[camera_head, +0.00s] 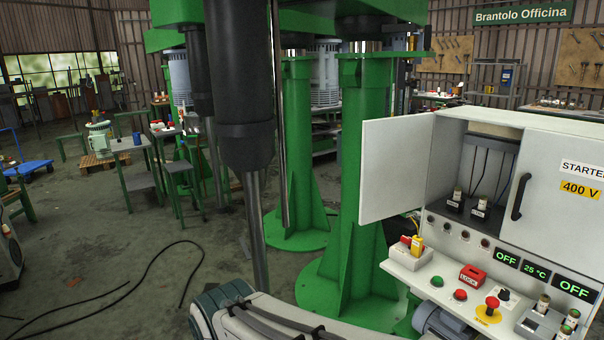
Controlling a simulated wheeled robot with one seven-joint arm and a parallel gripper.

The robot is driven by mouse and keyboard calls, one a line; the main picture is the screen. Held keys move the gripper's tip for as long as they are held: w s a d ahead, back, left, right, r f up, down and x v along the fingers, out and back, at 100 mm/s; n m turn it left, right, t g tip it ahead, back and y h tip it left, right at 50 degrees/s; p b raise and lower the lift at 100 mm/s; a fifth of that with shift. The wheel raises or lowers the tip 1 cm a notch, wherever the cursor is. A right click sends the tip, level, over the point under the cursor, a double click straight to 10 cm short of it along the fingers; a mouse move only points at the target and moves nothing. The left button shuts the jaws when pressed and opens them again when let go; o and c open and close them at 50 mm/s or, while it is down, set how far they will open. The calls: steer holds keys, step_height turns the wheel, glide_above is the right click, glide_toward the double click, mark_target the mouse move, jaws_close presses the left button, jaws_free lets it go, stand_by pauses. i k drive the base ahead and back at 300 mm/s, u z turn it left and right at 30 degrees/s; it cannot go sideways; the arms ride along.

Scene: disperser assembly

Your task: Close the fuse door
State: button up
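The fuse door (395,168) is a pale panel hinged on the left side of the white control cabinet (447,160). It stands swung open to the left, so the compartment (487,165) is exposed. Inside are fuse-like parts (457,200) on black bases with dark cables. Right of the opening, a panel with a black handle (520,197) is marked "STARTER 400 V" and covers the cabinet front. My gripper is not in view; only part of my arm shows at the bottom, left of the cabinet.
The sloped console (450,285) below carries buttons, a red lock block (472,275) and a yellow-based emergency knob (490,307). A green column (365,190) stands close behind the open door. A dark cylinder (240,90) hangs left. Open floor with cables lies further left.

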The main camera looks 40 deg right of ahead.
mark_target(395, 150)
steer(key=u, duration=0.1)
steer(key=i, duration=0.95)
steer(key=z, duration=0.05)
